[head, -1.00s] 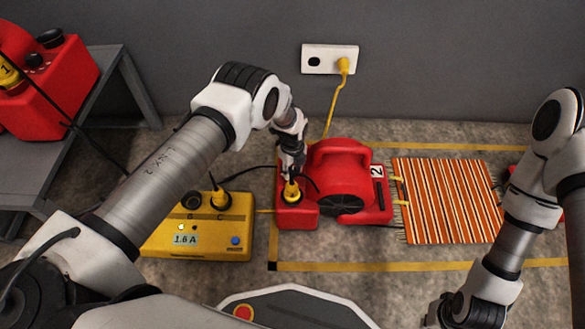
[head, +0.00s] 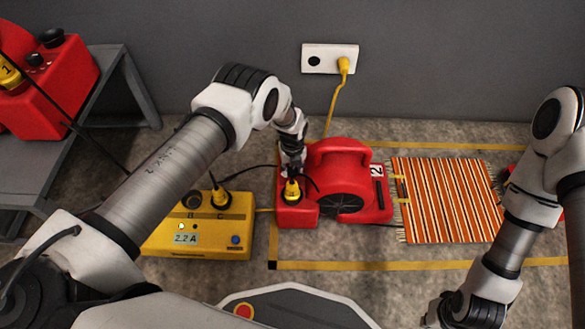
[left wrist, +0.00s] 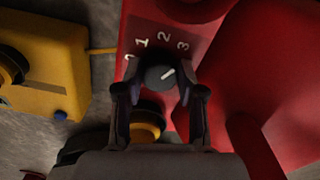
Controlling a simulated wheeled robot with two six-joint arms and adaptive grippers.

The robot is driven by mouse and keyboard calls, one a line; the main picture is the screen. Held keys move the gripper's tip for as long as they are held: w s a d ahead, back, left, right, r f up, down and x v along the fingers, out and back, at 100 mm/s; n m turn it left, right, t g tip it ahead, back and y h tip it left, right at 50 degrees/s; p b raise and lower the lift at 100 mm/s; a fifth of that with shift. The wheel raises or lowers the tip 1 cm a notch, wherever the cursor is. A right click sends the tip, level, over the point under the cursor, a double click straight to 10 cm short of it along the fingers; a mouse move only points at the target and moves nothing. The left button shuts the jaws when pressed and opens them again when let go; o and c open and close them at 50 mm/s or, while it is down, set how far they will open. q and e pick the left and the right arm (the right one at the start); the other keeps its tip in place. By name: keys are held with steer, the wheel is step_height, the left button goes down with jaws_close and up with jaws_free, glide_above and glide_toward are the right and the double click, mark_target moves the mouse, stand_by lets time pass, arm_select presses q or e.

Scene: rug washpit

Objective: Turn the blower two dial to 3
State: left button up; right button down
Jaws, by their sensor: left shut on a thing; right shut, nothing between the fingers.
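The blower two (head: 345,160) is a red machine marked 2, on the floor in the middle of the head view. Its black dial (left wrist: 158,76) shows in the left wrist view beside the printed numbers 0, 1, 2 and 3. The white pointer slants up and right, roughly toward the 3. My left gripper (left wrist: 158,98) is shut on the dial, one finger on each side; in the head view the gripper (head: 292,172) hides the dial. My right gripper (head: 440,312) is shut and empty at the bottom right.
A yellow box (head: 210,245) reading 2.2 A stands left of the blower. A yellow plug (head: 292,190) sits in the blower close by the gripper. A striped rug (head: 447,200) lies to the right. Another red machine (head: 55,85) is on a grey bench at left.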

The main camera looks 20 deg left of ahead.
mark_target(292, 170)
arm_select(q)
steer(key=o, duration=1.1)
steer(key=shift+f, duration=0.1)
steer(key=shift+o, duration=0.2)
step_height(292, 170, up, 12)
